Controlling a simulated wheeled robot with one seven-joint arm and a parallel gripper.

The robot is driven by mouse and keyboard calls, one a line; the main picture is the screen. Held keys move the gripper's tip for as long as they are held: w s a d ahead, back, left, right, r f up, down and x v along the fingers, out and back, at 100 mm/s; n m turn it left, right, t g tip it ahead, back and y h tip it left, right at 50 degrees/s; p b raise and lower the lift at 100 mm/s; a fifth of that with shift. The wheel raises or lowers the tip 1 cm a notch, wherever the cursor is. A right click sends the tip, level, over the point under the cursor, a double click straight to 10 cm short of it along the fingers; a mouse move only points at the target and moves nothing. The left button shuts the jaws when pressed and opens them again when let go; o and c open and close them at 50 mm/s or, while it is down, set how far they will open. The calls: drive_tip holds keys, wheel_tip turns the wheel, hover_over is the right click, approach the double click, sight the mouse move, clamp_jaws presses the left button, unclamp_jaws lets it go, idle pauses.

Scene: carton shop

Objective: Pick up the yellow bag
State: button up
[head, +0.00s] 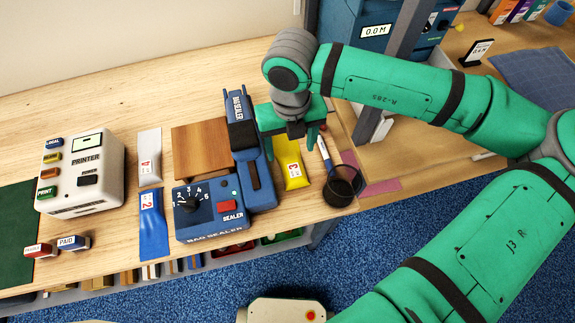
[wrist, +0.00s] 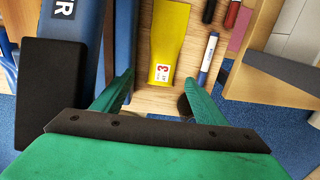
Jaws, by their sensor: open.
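The yellow bag (head: 291,166) lies flat on the wooden bench, to the right of the blue bag sealer (head: 212,207), with a white label reading 3 at its near end. In the wrist view the yellow bag (wrist: 170,30) lies ahead of my fingers, its labelled end nearest them. My gripper (head: 291,138) is open above the far part of the bag in the head view, hiding some of it.
A dark cup (head: 342,187) and a marker (wrist: 209,57) are right of the bag. The bench edge is close by.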

sight(293, 166)
wheel_tip(293, 166, down, 4)
drive_tip(key=shift+r, duration=0.25)
drive_tip(key=shift+w+d+f, duration=0.1)
drive_tip(key=shift+d+f, duration=0.1)
drive_tip(key=shift+f, duration=1.2)
drive_tip(key=shift+d+f, duration=0.15)
drive_tip(key=shift+f, duration=1.25)
drive_tip(key=c, duration=1.2)
drive_tip(key=shift+o, duration=0.2)
